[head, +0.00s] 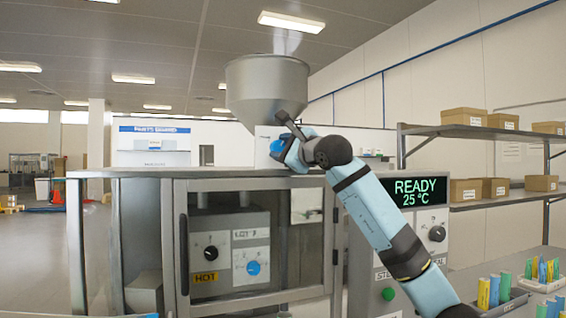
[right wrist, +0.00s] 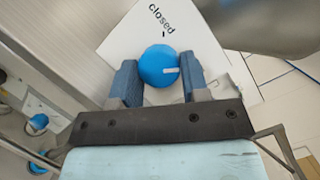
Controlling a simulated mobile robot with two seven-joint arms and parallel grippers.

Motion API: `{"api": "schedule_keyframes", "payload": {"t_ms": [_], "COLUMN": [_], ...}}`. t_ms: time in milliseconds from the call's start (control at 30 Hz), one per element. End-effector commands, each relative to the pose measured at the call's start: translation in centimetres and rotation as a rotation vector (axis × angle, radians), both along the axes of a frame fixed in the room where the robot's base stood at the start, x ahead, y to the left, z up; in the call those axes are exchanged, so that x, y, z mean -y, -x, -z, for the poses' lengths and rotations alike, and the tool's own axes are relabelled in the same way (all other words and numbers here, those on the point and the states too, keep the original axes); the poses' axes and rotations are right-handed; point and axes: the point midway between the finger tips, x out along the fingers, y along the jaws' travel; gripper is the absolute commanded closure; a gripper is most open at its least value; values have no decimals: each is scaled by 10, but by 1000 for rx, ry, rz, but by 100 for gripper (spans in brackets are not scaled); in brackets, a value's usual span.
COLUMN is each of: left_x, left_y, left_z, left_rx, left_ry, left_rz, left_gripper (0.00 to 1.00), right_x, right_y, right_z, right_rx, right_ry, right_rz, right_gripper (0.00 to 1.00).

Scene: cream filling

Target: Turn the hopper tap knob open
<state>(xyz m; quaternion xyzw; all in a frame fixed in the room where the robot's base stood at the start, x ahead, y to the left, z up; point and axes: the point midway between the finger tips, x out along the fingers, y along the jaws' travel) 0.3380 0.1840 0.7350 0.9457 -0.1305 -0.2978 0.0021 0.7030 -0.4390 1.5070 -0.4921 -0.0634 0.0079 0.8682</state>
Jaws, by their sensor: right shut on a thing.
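The hopper (head: 266,88) is a grey metal funnel above the machine in the head view. Its tap knob (head: 277,147) is blue and round, on a white plate under the hopper. My right gripper (head: 282,142) is at the knob. In the right wrist view, the knob (right wrist: 157,65) sits between the two fingers of the gripper (right wrist: 157,82), which is shut on it. The plate (right wrist: 125,45) reads "closed" with a tick above the knob. The knob's white pointer points right, away from that tick. Other plate marks are hidden. My left gripper is not in view.
The machine has a glass-fronted cabinet (head: 250,184) with knobs inside. A display (head: 419,192) reads "READY 25 °C", with a black dial (head: 437,234) below it. Shelves (head: 484,131) with boxes stand at the right. Trays of coloured tubes (head: 490,292) lie low right.

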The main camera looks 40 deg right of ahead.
Motion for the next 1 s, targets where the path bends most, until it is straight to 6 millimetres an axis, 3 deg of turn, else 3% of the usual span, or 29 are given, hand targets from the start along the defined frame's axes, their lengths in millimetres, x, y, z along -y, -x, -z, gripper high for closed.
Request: {"api": "schedule_keyframes", "payload": {"t_ms": [400,1000], "left_x": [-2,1], "left_y": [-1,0], "left_z": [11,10], "left_rx": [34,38], "left_ry": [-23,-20], "left_rz": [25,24], "left_gripper": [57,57], "right_x": [-1,-1], "right_y": [-1,0], "right_z": [3,1], "right_rx": [51,59], "right_ry": [-215,-256], "right_rz": [1,0], "right_gripper": [82,82]}}
